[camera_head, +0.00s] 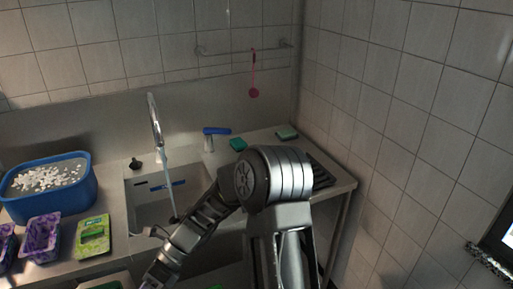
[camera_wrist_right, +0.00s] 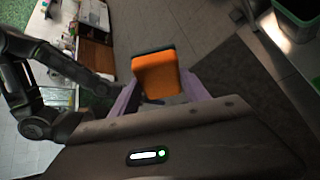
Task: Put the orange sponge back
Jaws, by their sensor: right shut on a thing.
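The orange sponge (camera_wrist_right: 157,76), with a dark edge along its top, shows in the right wrist view. My right gripper (camera_wrist_right: 160,92) is shut on it, with a purple finger at each side. The sponge is held up over a grey floor. In the head view, one of my arms bends down to the lower left across the sink front; its gripper and the orange sponge cannot be made out there. My left gripper is not clearly seen in either view.
The sink (camera_head: 150,205) has a tall faucet (camera_head: 155,122). Two green sponges (camera_head: 238,144) (camera_head: 287,133) lie on the counter behind. A blue tub (camera_head: 75,192) of white pieces, purple containers (camera_head: 41,238) and a green pack (camera_head: 93,237) stand left. A pink utensil (camera_head: 253,75) hangs from the rail.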

